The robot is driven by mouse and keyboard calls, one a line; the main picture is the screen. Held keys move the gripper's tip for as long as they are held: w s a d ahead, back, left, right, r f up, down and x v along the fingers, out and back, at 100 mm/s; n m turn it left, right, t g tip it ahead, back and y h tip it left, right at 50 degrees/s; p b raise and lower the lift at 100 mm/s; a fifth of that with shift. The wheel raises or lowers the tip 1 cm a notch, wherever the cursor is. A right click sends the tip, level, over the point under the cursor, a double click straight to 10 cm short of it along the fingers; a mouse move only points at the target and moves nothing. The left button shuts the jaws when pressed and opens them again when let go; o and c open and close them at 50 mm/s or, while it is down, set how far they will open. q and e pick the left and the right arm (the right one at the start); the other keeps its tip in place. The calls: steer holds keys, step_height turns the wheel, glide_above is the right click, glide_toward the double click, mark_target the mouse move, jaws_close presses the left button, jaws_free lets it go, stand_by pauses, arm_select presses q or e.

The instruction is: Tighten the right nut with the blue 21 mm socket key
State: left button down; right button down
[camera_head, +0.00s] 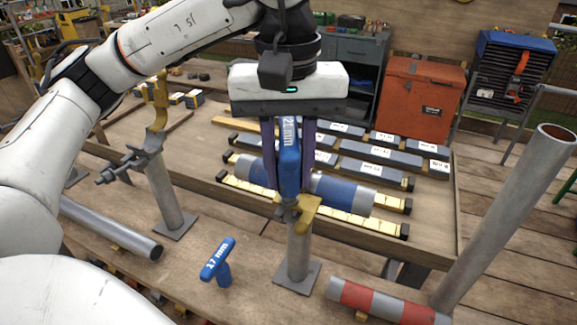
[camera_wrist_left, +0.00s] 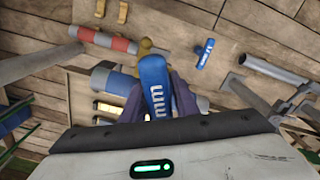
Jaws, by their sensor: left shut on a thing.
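My left gripper (camera_head: 289,165) is shut on the blue 21 mm socket key (camera_head: 288,150) and holds it upright. The key also shows in the left wrist view (camera_wrist_left: 153,82), between the fingers. Its lower end is at the yellow clamp (camera_head: 308,209) on top of the right short post (camera_head: 299,250). The right nut is hidden under the key, so I cannot tell whether the socket sits on it. Another yellow clamp (camera_head: 157,105) with a bolt sticking out stands on the left post (camera_head: 168,185). My right gripper is not in view.
A blue 17 mm key (camera_head: 218,262) stands on the bench at the front. A tall slanted pipe (camera_head: 505,220) rises at right. Labelled grey tiles (camera_head: 375,169) lie behind.

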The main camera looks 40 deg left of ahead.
arm_select(q)
steer(key=shift+s+f, duration=0.1)
steer(key=shift+f, duration=0.55)
steer(key=shift+r+m, duration=0.15)
steer(key=shift+m, duration=0.45)
steer(key=shift+f+m, duration=0.2)
steer(key=shift+m, duration=0.4)
steer(key=m+b, duration=0.1)
steer(key=m, duration=0.1)
steer(key=shift+d+f+m, duration=0.1)
steer(key=shift+m, duration=0.3)
steer(key=m, duration=0.3)
